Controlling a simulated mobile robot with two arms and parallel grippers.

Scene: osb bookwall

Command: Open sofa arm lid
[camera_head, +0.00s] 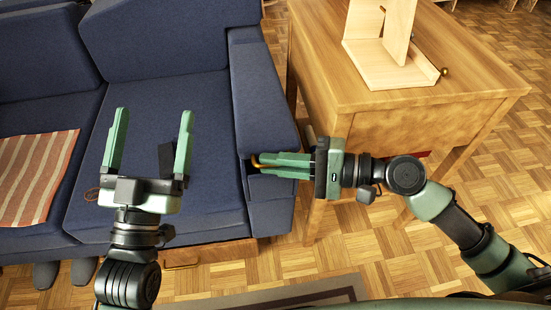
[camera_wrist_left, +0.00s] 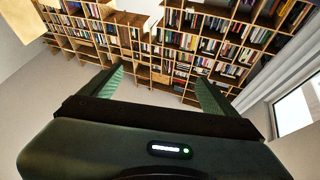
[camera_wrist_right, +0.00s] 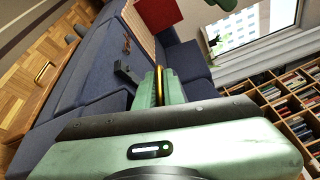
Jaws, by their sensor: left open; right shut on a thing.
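The blue sofa (camera_head: 180,110) has its right arm (camera_head: 265,115) beside the wooden desk. My right gripper (camera_head: 262,164) reaches in from the right over the front part of this arm. Its fingers are shut on a thin brass-coloured handle (camera_wrist_right: 160,82), seen between them in the right wrist view; a bit of it also shows at the fingertips in the head view. A dark gap shows next to the fingertips; my gripper hides much of the arm top there, so I cannot tell how far the lid is raised. My left gripper (camera_head: 153,112) is open and empty above the sofa seat.
A dark object (camera_head: 167,158) shows on the seat by the left gripper. A striped cloth (camera_head: 35,175) lies on the seat at left. The wooden desk (camera_head: 420,115) with a light wooden stand (camera_head: 385,68) is close to my right gripper. Parquet floor is open in front.

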